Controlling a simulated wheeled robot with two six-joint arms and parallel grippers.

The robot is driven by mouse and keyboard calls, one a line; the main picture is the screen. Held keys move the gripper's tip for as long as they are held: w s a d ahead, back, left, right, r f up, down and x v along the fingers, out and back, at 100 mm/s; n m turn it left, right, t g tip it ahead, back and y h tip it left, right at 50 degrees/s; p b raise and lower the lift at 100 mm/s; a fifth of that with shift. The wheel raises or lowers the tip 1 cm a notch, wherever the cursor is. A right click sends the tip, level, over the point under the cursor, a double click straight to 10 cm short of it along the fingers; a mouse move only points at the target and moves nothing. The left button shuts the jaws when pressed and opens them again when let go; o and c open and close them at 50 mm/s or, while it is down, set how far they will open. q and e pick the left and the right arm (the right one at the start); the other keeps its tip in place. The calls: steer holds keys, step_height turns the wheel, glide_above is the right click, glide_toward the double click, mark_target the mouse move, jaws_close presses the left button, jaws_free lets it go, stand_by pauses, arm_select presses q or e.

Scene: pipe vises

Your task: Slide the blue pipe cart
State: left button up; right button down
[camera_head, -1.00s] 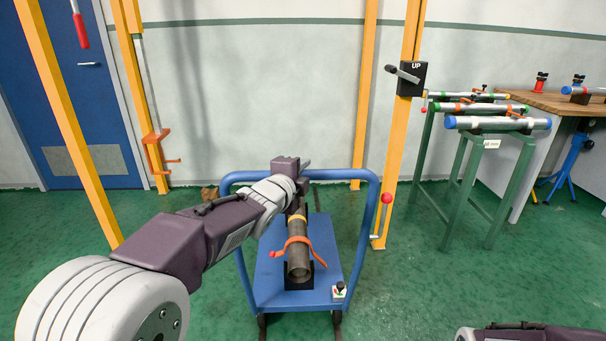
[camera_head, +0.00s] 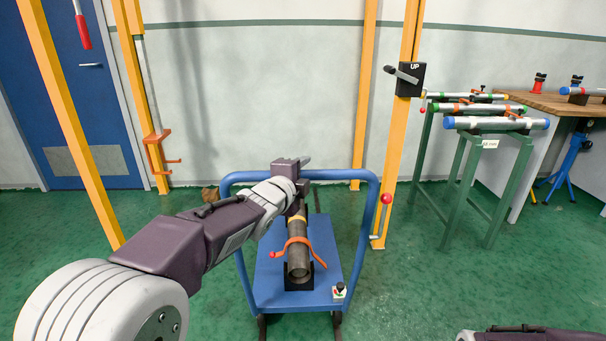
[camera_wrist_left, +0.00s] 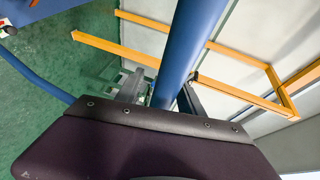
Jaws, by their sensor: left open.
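The blue pipe cart (camera_head: 331,265) stands on the green floor in the middle of the head view, with a raised blue tube handle (camera_head: 345,174) at its far end. A grey pipe (camera_head: 298,262) lies along its deck on black supports, under an orange strap. My left gripper (camera_head: 304,162) reaches over the cart to the handle. In the left wrist view its two fingers (camera_wrist_left: 160,97) are open, with the blue handle tube (camera_wrist_left: 192,45) between them. I cannot tell whether they touch it. My right gripper is out of view.
Yellow posts (camera_head: 403,130) stand behind the cart; one carries a black crank box (camera_head: 411,79). A green rack (camera_head: 464,175) with several pipes and a wooden bench (camera_head: 548,101) stand at right. A blue door (camera_head: 75,120) is at left. Floor at right of the cart is clear.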

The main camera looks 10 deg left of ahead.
arm_select(q)
steer(key=p+v, duration=0.2)
steer(key=v, duration=0.7)
steer(key=shift+p, duration=0.3)
steer(key=shift+f, duration=0.1)
